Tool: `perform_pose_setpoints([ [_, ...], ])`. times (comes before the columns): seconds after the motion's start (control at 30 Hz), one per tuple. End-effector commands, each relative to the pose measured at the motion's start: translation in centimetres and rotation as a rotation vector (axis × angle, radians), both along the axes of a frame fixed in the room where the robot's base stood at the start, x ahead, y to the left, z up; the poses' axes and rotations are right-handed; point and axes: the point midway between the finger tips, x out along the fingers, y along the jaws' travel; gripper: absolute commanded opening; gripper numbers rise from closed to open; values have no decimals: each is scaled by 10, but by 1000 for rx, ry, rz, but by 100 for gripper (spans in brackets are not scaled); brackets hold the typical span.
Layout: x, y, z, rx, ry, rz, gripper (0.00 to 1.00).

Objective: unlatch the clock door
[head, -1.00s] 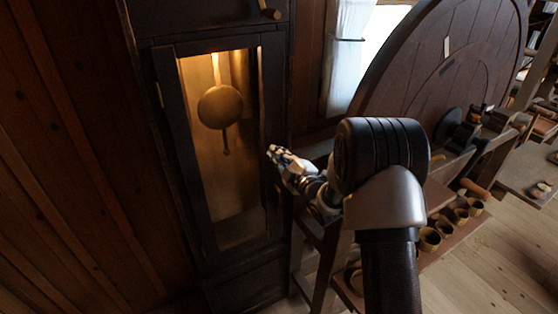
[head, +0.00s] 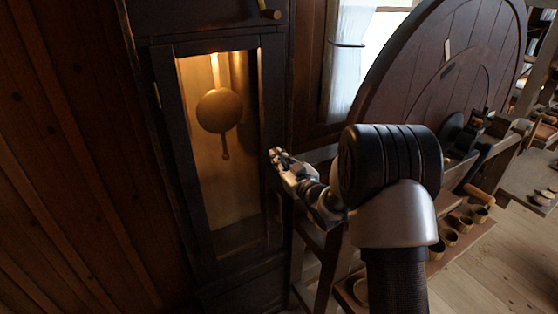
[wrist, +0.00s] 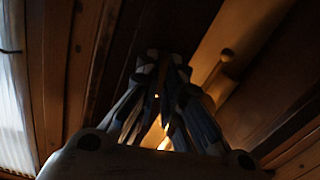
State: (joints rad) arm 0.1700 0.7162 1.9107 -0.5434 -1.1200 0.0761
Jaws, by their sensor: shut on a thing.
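The tall dark clock (head: 271,290) stands left of centre in the head view. Its glazed door (head: 188,150) looks closed, with a lit pendulum (head: 219,110) behind the glass. My gripper (head: 276,153) is at the door's right edge, about mid-height. Its fingers also show in the wrist view (wrist: 162,72), drawn together at the tips. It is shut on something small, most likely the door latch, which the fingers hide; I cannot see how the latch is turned.
A large round wooden wheel (head: 420,65) stands right of the clock. A bench shelf with several small cups (head: 450,237) lies below it, close to my arm. Plank wall is on the left; open floor shows at lower right.

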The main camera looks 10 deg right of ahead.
Motion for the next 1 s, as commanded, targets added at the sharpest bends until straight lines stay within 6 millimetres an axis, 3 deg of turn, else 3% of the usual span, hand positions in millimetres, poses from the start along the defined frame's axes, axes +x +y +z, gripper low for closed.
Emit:
perform_pose_setpoints([
  [0.4, 0, 0, 0, 168, 56, 0, 0],
  [0.93, 0, 0, 0, 189, 62, 0, 0],
  [0.97, 0, 0, 0, 189, 62, 0, 9],
  [1.0, 0, 0, 0, 189, 62, 0, 11],
])
